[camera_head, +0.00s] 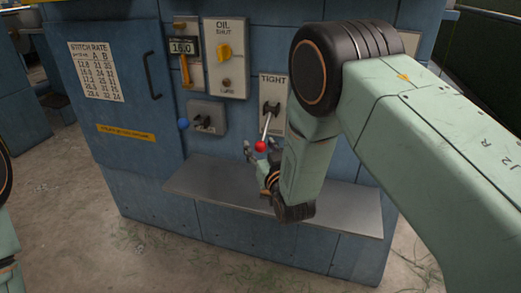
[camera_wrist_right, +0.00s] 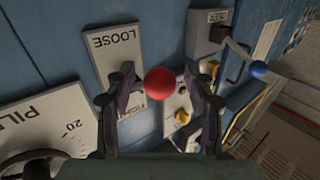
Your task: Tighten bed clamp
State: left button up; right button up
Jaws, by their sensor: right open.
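A lever with a red ball knob (camera_head: 260,147) hangs down and slightly left from a pivot on a pale plate marked TIGHT (camera_head: 273,82) at its top. In the right wrist view the red knob (camera_wrist_right: 158,83) appears between the fingers, and the plate's other end reads LOOSE (camera_wrist_right: 113,42). My right gripper (camera_head: 254,158) is open at the knob, with gaps visible on both sides of it.
A blue-knobbed lever (camera_head: 183,124) sits left on a grey box (camera_head: 207,118). A metal shelf (camera_head: 215,183) juts out below the gripper. The ground in front is clear.

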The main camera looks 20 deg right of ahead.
jog(key=shift+c, duration=0.2)
grip_shut()
dwell(0.3)
